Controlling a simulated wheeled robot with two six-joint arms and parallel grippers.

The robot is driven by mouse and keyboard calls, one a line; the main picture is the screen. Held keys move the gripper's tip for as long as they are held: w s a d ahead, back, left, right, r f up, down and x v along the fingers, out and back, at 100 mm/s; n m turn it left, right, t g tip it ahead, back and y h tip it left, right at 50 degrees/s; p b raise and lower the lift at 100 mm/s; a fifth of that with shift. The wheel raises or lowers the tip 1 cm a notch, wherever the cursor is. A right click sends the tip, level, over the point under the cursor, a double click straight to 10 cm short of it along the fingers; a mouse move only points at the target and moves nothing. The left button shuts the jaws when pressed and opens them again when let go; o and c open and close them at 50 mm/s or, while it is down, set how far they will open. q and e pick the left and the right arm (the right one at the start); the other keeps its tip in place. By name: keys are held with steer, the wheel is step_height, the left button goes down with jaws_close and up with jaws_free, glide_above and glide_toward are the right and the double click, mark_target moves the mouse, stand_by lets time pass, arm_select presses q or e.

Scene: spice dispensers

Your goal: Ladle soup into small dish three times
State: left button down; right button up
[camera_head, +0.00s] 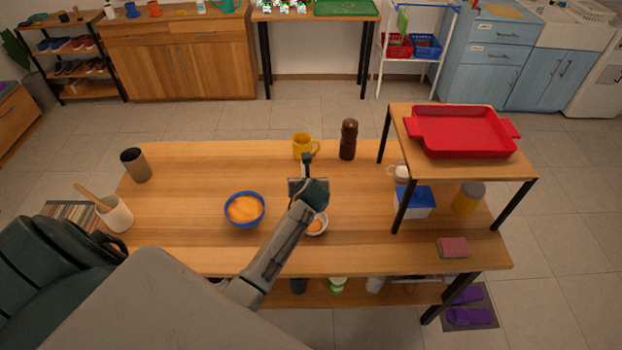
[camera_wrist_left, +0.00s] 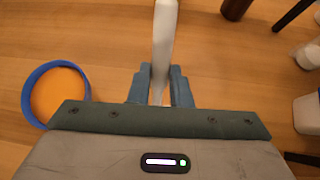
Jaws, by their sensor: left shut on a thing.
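A blue bowl (camera_head: 245,223) of orange soup stands on the table left of my left gripper. It also shows at the left edge of the left wrist view (camera_wrist_left: 32,103). My left gripper (camera_head: 306,180) is above the table right of the bowl. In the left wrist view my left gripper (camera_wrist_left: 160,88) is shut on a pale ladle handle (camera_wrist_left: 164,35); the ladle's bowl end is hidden. A small white dish (camera_head: 321,231) with some orange in it sits partly hidden under my left wrist. My right gripper is not in view.
A yellow mug (camera_head: 302,147) and a brown pepper mill (camera_head: 348,140) stand behind the gripper. A raised shelf with a red tray (camera_head: 465,133) stands at the right. A utensil pot (camera_head: 117,215) and a brown cup (camera_head: 136,165) are at the left.

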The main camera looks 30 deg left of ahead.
arm_select(q)
steer(key=s+n+t+y+b, duration=0.15)
steer(key=s+t+b, duration=0.45)
steer(key=b, duration=1)
step_height(320, 180, up, 5)
steer(key=p, duration=0.8)
steer(key=s+a+p, duration=0.1)
steer(key=s+a, duration=0.2)
steer(key=a, duration=0.7)
steer(key=s+a+p, duration=0.2)
steer(key=s+a, duration=0.1)
steer(key=a, duration=0.7)
steer(key=shift+s+a+f+n, duration=0.25)
steer(key=shift+s+a+n, duration=0.1)
steer(key=shift+n, duration=0.1)
steer(key=shift+d, duration=0.1)
